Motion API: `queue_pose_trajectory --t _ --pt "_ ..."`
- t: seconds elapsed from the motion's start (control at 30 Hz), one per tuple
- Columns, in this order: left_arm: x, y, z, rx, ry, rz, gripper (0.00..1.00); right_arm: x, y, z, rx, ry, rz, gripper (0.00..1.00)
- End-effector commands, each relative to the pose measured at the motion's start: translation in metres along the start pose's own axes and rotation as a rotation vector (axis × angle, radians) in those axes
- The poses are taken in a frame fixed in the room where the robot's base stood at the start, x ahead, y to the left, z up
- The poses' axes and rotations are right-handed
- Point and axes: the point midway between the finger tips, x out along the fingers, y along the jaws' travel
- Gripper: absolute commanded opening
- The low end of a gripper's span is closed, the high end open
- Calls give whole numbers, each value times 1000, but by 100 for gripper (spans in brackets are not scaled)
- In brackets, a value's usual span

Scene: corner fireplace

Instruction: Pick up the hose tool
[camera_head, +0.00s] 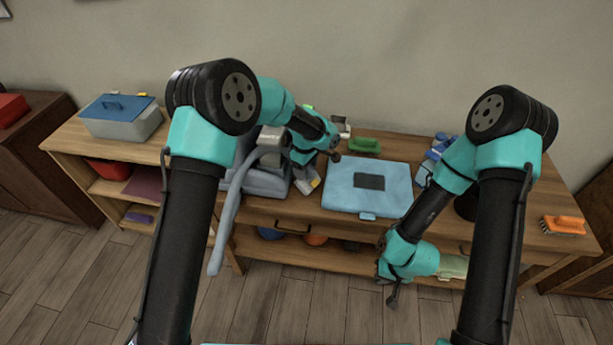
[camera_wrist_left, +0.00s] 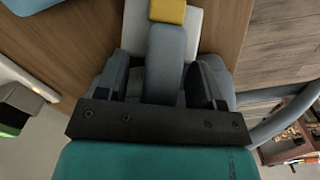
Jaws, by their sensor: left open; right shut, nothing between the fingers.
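A grey-blue machine (camera_head: 262,182) stands on the workbench, and its hose (camera_head: 232,205) hangs over the front edge. A piece that looks like the hose tool, with a grey-blue body (camera_wrist_left: 172,60) and a yellow end (camera_wrist_left: 168,11), lies close to the machine. It also shows in the head view as a pale piece with a yellow patch (camera_head: 315,182). My left gripper (camera_wrist_left: 163,80) is open, with one finger on each side of the grey-blue body; I cannot tell whether they touch. My right gripper (camera_head: 405,264) is shut and empty in front of the bench.
A light blue case (camera_head: 340,196) lies right of the machine, with a green brush (camera_head: 364,145) behind it. A grey bin with a blue lid (camera_head: 120,124) stands at the left end. An orange brush (camera_head: 563,225) lies at the right end.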

Motion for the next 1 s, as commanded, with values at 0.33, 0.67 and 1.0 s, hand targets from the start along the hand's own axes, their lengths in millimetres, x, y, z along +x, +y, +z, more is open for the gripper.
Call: queue_pose_trajectory --t 0.33,0.67,1.0 --pt "4 0 0 0 0 0 62 0 0 0 0 0 0 0" --pt "4 0 0 0 0 0 49 0 0 0 0 0 0 0" --pt "4 0 0 0 0 0 17 0 0 0 0 0 0 0"
